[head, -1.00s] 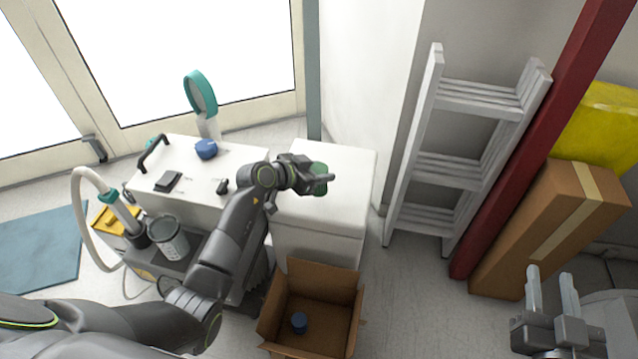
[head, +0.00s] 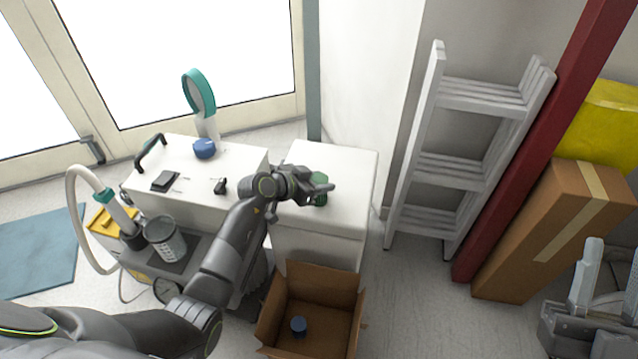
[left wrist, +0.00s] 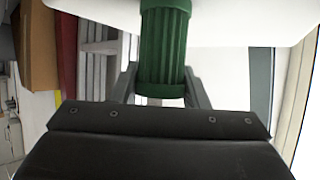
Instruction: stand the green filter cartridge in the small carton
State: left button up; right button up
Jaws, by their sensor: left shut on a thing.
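The green filter cartridge (head: 319,189) is at my left gripper (head: 318,192), over the top of the white cabinet. In the left wrist view the ribbed green cartridge (left wrist: 163,48) stands between the two fingers, which are shut on it. Whether its base touches the cabinet top, I cannot tell.
The white cabinet (head: 330,225) stands behind the carton. A grey ladder (head: 470,165), a red post (head: 535,150) and a tall brown box (head: 550,230) stand at the right.

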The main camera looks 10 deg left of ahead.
pick_arm(q)
jog(key=shift+f, duration=0.1)
pick_arm(e)
jog(key=shift+s+a+r, duration=0.1)
jog(key=shift+s+r, duration=0.2)
pick_arm(q)
jog(key=shift+f, duration=0.1)
jog(key=o, duration=1)
pick_arm(e)
jog(key=shift+w+f, duration=0.3)
